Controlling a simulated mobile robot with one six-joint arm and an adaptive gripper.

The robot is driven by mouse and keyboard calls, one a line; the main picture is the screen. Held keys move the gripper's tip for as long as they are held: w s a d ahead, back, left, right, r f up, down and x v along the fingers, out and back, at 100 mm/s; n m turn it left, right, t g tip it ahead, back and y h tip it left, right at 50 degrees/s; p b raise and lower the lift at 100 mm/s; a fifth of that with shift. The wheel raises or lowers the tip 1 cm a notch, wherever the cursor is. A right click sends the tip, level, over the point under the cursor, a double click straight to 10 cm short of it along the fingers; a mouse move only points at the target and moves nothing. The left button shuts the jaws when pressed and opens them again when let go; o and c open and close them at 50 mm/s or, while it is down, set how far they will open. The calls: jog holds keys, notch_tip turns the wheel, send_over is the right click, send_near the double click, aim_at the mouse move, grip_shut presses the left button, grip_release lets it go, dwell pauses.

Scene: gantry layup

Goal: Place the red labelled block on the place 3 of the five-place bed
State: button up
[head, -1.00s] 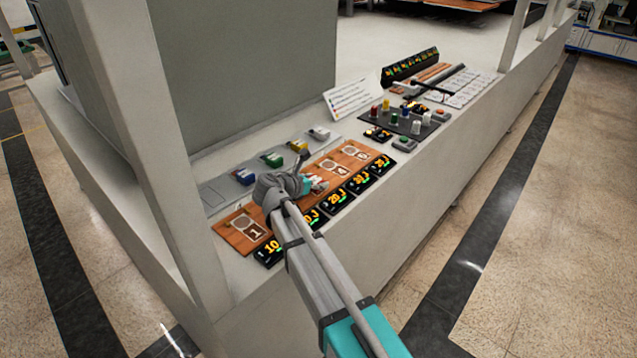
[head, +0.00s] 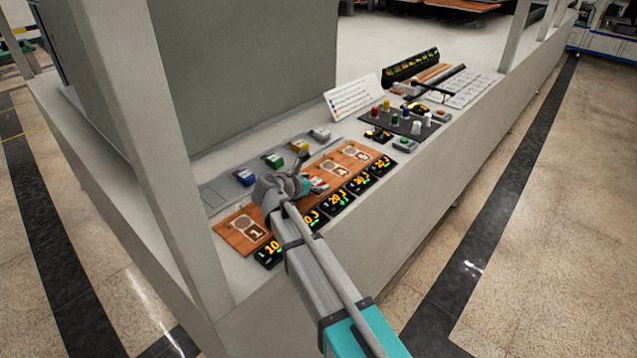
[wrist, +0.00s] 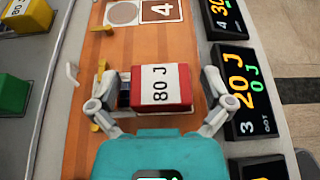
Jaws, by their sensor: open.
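My gripper (wrist: 158,92) is open, with one finger on each side of the block and visible gaps. In the head view my gripper (head: 300,187) is over the middle of the bed (head: 233,238), partly hiding the red block (head: 318,187).
A grey tray behind the bed holds a blue block (head: 244,177), a green block (head: 273,160), a yellow block (head: 299,146) and a whitish block (head: 320,133). Several displays line the bed's front edge. A dark panel with coloured knobs (head: 416,127) stands to the right.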

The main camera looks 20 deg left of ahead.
jog(key=p+v, duration=0.4)
jog(key=v, duration=0.7)
jog(key=shift+s+a+r, duration=0.1)
jog(key=shift+s+r, duration=0.15)
dwell(0.4)
jog(key=shift+w, duration=0.1)
